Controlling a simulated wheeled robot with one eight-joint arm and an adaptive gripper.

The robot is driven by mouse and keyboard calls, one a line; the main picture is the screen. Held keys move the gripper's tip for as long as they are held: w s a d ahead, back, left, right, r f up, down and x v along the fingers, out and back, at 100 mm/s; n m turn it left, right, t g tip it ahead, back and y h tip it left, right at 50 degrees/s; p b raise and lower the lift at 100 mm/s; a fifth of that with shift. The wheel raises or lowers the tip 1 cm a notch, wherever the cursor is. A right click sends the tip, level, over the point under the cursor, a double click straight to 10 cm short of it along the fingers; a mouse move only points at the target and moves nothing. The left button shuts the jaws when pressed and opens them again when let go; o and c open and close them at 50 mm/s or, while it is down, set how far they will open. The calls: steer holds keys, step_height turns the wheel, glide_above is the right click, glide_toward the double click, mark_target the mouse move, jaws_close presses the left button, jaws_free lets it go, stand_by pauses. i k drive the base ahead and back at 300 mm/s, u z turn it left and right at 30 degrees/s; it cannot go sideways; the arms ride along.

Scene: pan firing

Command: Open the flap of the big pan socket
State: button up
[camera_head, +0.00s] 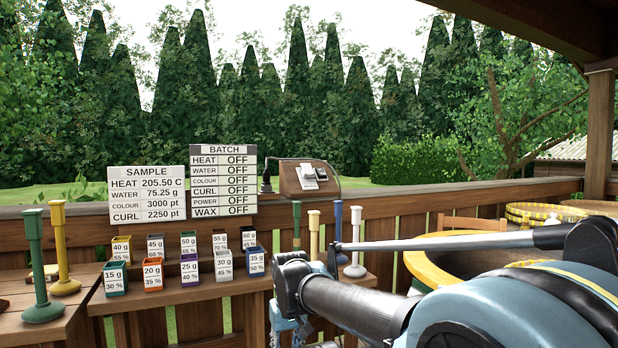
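A brown sloped box (303,178) stands on the wooden rail right of the sign boards. It has a small white and grey fitting (312,176) on its front and a dark plug-like part at its left side. It may be the big pan socket; I cannot tell for sure, nor whether a flap on it is open or shut. My arm reaches in from the lower right. My gripper (287,326) is partly in view at the bottom edge, below and apart from the box. Its fingertips are not clearly visible, and I see nothing held.
SAMPLE (147,196) and BATCH (223,181) boards stand on the rail, left of the box. Several labelled bins (188,270) sit on a lower shelf, with coloured posts (34,270) to both sides. A round yellow-rimmed table (430,270) is behind my arm.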

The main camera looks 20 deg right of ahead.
mark_target(308, 169)
steer(key=z, duration=0.4)
steer(key=i, duration=0.7)
steer(key=z, duration=0.55)
